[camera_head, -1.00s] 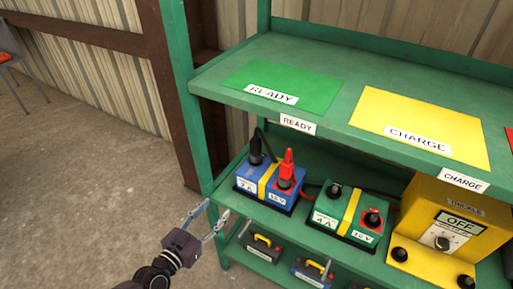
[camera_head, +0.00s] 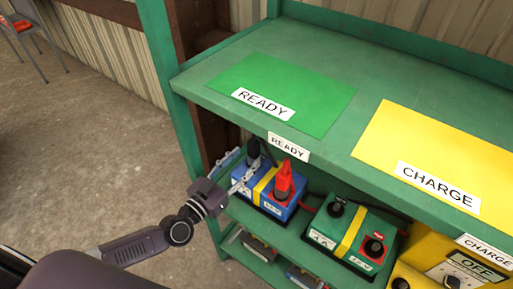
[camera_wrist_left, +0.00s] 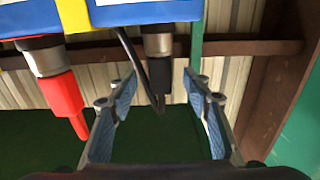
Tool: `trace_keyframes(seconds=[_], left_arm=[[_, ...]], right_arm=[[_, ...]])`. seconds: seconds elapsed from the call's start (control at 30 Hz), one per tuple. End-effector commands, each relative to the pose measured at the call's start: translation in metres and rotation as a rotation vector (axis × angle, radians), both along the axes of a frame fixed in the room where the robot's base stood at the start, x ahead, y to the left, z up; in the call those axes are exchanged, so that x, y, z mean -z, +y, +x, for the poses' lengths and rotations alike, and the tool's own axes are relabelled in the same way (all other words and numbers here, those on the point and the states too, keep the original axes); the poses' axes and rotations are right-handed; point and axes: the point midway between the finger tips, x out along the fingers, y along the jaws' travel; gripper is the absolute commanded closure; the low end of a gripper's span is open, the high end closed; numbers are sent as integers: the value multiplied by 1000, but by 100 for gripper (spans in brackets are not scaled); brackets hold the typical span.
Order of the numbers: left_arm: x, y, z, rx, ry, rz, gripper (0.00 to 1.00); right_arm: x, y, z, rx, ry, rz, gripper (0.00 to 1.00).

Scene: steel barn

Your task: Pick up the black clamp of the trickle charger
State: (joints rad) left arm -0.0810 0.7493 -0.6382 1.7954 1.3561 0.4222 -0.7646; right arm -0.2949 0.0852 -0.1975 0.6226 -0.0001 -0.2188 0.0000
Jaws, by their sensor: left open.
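The black clamp (camera_head: 253,148) sits on the left post of the blue battery (camera_head: 246,181). In the left wrist view the black clamp (camera_wrist_left: 157,72) shows upside down, with its dark cable beside it. My left gripper (camera_head: 235,172) is open at the left side of the blue battery, close to the black clamp. In the left wrist view the two fingers of the left gripper (camera_wrist_left: 168,115) stand apart on either side of the clamp's end; contact cannot be told. The red clamp (camera_head: 284,181) is on the battery's other post, and also shows left of the fingers (camera_wrist_left: 64,92).
A green battery (camera_head: 328,229) stands right of the blue one. The upper shelf (camera_head: 350,100) with READY and CHARGE mats hangs over the batteries. A green shelf post (camera_head: 168,75) rises at the left. More batteries (camera_head: 258,246) sit below.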

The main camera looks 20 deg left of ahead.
Motion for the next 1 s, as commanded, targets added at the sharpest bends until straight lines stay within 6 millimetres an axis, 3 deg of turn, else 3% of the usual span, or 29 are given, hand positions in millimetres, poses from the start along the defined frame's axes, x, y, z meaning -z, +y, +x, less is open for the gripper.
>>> trace_keyframes(seconds=[0.2,0.43,0.7,1.0], left_arm=[[-2,-9,24,1,-2,-1,55],[0,-18,49,0,1,-2,55],[0,-19,52,1,2,-2,55],[0,-19,51,1,1,-1,86]], right_arm=[[-1,0,-21,0,30,-2,60],[-1,4,-11,0,16,4,60],[-2,10,0,0,-1,11,60],[-2,9,-4,-1,5,10,60]])
